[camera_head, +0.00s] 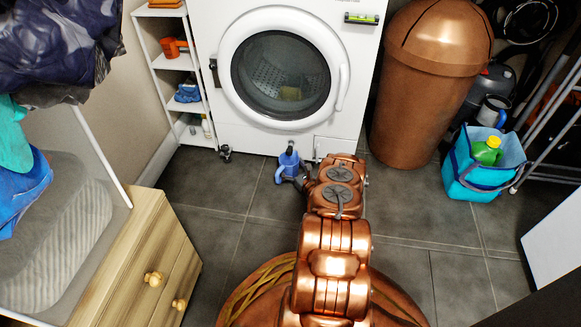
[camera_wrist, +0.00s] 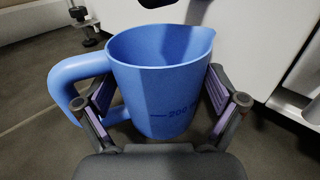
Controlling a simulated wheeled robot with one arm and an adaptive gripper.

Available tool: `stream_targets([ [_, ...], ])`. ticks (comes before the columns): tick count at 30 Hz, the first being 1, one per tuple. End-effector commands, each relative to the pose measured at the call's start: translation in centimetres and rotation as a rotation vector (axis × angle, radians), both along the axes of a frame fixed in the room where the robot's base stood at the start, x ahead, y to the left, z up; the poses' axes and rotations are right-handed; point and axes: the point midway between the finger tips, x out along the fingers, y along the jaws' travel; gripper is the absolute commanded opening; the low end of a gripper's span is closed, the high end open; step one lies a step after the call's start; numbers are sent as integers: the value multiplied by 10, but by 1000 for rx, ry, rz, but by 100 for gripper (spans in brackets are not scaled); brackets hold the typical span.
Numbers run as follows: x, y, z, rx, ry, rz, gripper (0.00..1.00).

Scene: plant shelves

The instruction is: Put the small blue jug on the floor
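The small blue jug (camera_wrist: 160,75) fills the middle of the wrist view. It is upright, open at the top, with a spout at the right, a handle at the left and a dark measuring mark. My gripper (camera_wrist: 160,95) has one finger on each side of the jug's body, the left one between body and handle. Both pads appear to press on it. In the head view the jug (camera_head: 288,161) is low in front of the washing machine, at the end of my arm. The grey tiled floor (camera_head: 215,190) lies around it. I cannot tell whether its base touches the floor.
The washing machine (camera_head: 230,133) stands close behind the jug. A copper bin (camera_head: 415,110) and a turquoise basket (camera_head: 470,188) stand at the right. Floor is clear on both sides.

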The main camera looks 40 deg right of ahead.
Motion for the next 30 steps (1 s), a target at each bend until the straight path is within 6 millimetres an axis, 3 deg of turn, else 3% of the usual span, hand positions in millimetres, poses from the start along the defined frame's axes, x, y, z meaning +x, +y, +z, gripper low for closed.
stream_targets([
  [14, -2, 0, 4, 0, 1, 0, 100],
  [30, -94, 17, 4, 1, 1, -1, 100],
])
